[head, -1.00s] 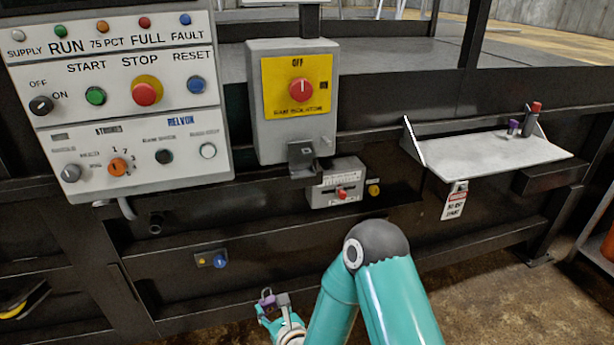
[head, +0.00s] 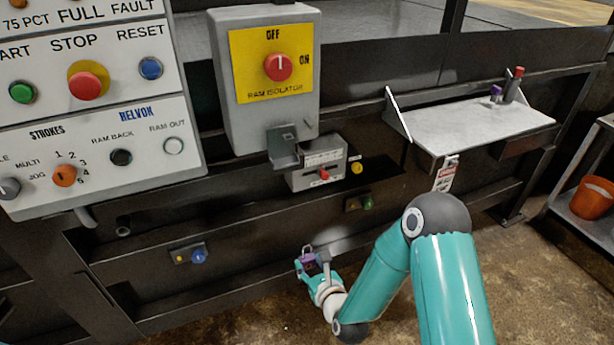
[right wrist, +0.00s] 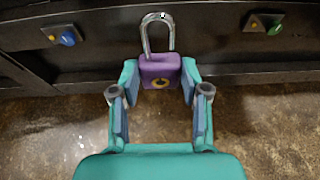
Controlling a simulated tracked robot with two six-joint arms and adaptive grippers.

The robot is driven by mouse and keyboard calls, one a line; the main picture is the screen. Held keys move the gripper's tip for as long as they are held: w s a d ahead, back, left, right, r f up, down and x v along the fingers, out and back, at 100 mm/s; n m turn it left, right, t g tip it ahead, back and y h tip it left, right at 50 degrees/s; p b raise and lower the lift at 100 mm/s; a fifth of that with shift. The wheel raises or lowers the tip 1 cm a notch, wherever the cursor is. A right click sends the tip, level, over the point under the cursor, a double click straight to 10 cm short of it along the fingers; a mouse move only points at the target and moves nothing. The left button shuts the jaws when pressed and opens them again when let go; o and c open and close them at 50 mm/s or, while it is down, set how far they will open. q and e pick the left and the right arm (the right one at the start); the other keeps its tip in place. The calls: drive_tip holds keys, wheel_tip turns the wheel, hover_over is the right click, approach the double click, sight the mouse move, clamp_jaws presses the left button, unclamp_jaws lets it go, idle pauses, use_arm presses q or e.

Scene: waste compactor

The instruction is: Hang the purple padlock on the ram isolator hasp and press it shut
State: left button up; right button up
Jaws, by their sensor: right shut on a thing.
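The purple padlock (right wrist: 160,71) is held upright between the fingertips of my right gripper (right wrist: 160,84) in the right wrist view. Its silver shackle (right wrist: 157,30) points up; whether it is latched cannot be told. In the head view the padlock (head: 310,263) and my right gripper (head: 313,271) are low in front of the dark machine frame, below and apart from the isolator. The grey ram isolator box (head: 268,120) has a yellow plate and a red knob (head: 278,67) pointing to OFF. Its grey hasp bracket (head: 285,147) sticks out at the bottom, with nothing hanging on it.
A small grey box (head: 320,165) with a red lever sits just below the hasp. The control panel (head: 95,120) is at left. A shelf (head: 470,128) at right holds a second purple item (head: 495,92), and a tag (head: 446,174) hangs below it. Open space lies before the lower frame.

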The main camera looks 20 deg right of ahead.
drive_tip(key=shift+d, duration=0.1)
drive_tip(key=shift+m+h, duration=0.3)
drive_tip(key=r, duration=0.3)
drive_tip(key=w+r, duration=0.1)
drive_tip(key=r, duration=0.2)
drive_tip(key=d+r+p, duration=0.1)
drive_tip(key=r, duration=0.2)
drive_tip(key=shift+w+d+r, duration=0.1)
drive_tip(key=shift+w+r, duration=0.2)
drive_tip(key=shift+w, duration=0.1)
wheel_tip(320, 180, up, 9)
drive_tip(key=p, duration=0.1)
hover_over(313, 258)
drive_tip(key=s+a+r, duration=0.2)
drive_tip(key=s+r, duration=0.1)
drive_tip(key=r, duration=0.4)
drive_tip(key=s+a+r+p, duration=0.1)
drive_tip(key=s+a+r, duration=0.1)
drive_tip(key=r, duration=0.5)
drive_tip(key=shift+s+r+n+y, duration=0.2)
drive_tip(key=shift+s+n+y, duration=0.2)
drive_tip(key=shift+s, duration=0.35)
